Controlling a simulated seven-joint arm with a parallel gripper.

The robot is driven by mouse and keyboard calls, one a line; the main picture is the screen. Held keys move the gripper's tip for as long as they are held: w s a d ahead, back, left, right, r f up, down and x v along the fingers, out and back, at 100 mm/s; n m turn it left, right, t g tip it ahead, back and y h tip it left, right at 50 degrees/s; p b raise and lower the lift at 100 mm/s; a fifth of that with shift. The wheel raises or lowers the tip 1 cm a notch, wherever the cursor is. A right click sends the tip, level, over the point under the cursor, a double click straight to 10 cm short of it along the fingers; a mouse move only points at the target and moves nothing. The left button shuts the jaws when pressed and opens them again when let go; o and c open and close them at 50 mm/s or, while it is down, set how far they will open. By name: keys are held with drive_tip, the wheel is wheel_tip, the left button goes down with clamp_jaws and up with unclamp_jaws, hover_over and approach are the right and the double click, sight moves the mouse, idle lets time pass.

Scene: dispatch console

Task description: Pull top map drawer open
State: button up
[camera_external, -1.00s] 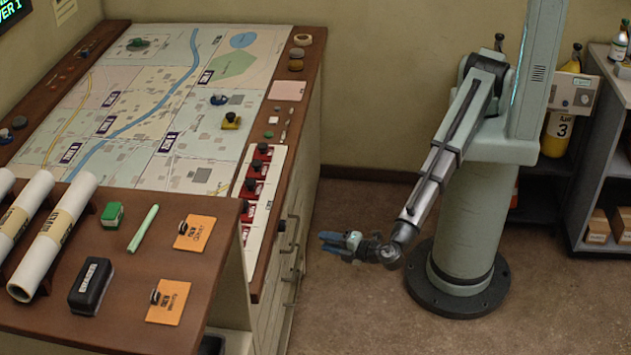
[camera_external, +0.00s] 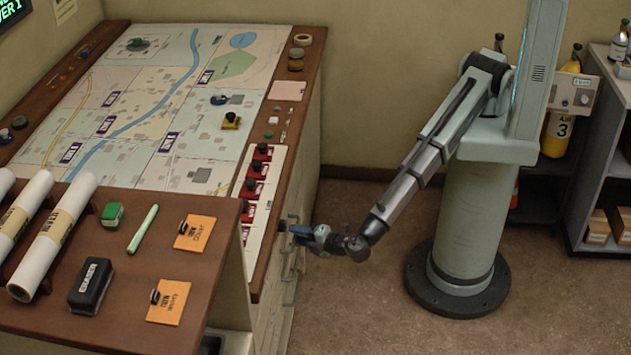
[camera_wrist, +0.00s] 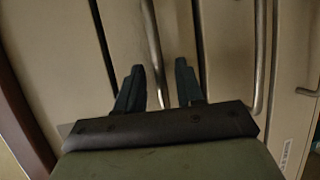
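The map drawers are cream fronts on the console's right side, with metal bar handles. In the wrist view one drawer front (camera_wrist: 126,30) lies between two dark gaps, nearest the brown edge, and looks like the top one. Its bar handle (camera_wrist: 153,40) runs between my gripper's two dark fingers (camera_wrist: 159,66). The fingers are apart, one on each side of the bar; I cannot tell whether either touches it. In the external view my gripper (camera_external: 288,234) is at the drawer fronts just below the console's top edge, and it partly hides the handle. The drawer looks closed.
Another bar handle (camera_wrist: 260,60) lies on the neighbouring drawer front to the right. The brown console edge (camera_wrist: 24,120) is to the left. Red switches (camera_external: 256,168) line the console top above the drawers. The floor (camera_external: 350,305) between console and my base is clear.

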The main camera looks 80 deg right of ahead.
clamp_jaws()
idle(0.6)
